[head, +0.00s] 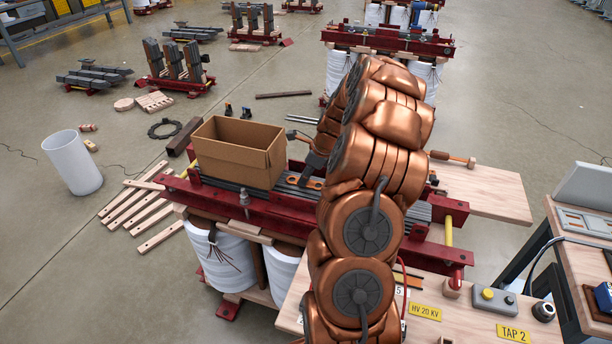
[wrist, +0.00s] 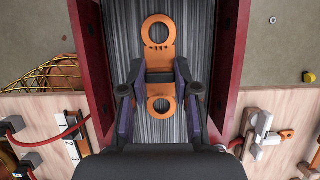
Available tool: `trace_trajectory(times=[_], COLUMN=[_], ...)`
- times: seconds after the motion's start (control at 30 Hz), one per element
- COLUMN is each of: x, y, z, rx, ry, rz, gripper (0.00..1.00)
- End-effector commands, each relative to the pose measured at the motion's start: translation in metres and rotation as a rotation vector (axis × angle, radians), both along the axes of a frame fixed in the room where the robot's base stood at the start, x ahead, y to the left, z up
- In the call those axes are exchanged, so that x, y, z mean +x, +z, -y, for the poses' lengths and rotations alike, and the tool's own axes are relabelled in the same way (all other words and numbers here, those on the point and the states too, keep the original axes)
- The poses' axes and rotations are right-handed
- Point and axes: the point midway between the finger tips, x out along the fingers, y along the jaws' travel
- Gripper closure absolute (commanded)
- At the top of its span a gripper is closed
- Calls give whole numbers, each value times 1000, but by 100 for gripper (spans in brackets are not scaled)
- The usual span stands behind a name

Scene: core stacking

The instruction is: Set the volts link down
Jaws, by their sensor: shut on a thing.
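The volts link is an orange flat bar with a round hole at each end; in the wrist view the link (wrist: 159,52) runs lengthwise between my fingers, its lettering too small to read. My gripper (wrist: 160,80) is shut on its narrow middle. In the head view, my gripper (head: 308,170) is partly hidden by my copper-coloured arm, and orange ends of the link (head: 316,184) show beside it. The link is over the grey laminated core top (head: 408,213), between red beams. I cannot tell whether it touches the core.
An open cardboard box (head: 238,152) stands on the core left of my gripper. Red clamp beams (head: 232,206) edge the core. A wooden bench (head: 465,322) with a yellow "HV 20 KV" label (head: 425,312) and a button box (head: 493,300) is at the front right.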

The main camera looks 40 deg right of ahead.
Motion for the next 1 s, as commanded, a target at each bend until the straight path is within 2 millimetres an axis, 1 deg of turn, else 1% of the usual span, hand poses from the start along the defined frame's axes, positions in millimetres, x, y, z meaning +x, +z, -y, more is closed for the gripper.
trace_trajectory(times=[0.03,0.27,0.63,0.77,1.0], x=[0,0,0,-5,-20], y=[-1,-1,2,18,62], z=[0,0,0,3,11], rx=[1,0,-1,-1,-1], ry=[0,0,0,-2,-2], rz=[0,0,0,1,1], gripper=[68,44,44,44,44])
